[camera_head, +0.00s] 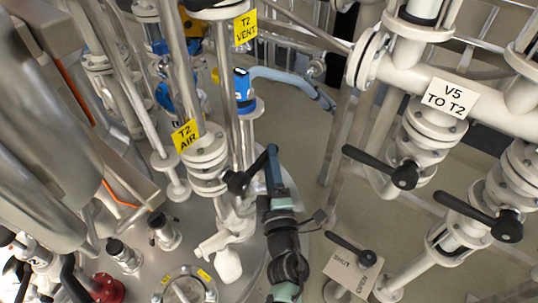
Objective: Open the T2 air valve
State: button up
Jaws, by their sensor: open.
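The yellow "T2 AIR" label (185,136) hangs on a pipe left of centre. Just below and right of it is the T2 air valve (207,160), a white flanged body. Its black lever handle (241,182) starts at the hub and slants up and right. My gripper (272,160) is at the end of my teal and black arm, right by the lever's outer end. It is open. The fingertips are small and overlap the lever's end in the picture, so I cannot tell whether they touch it or straddle it.
A "T2 VENT" label (245,27) hangs above. A "V5 TO T2" pipe (450,98) with black-levered valves (404,177) stands at right. A "SHUT/OPEN" plate (352,265) is lower right. Steel pipes crowd the left. Some floor shows at centre right.

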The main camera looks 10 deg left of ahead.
jog(key=shift+x, duration=1.2)
grip_shut()
dwell(0.6)
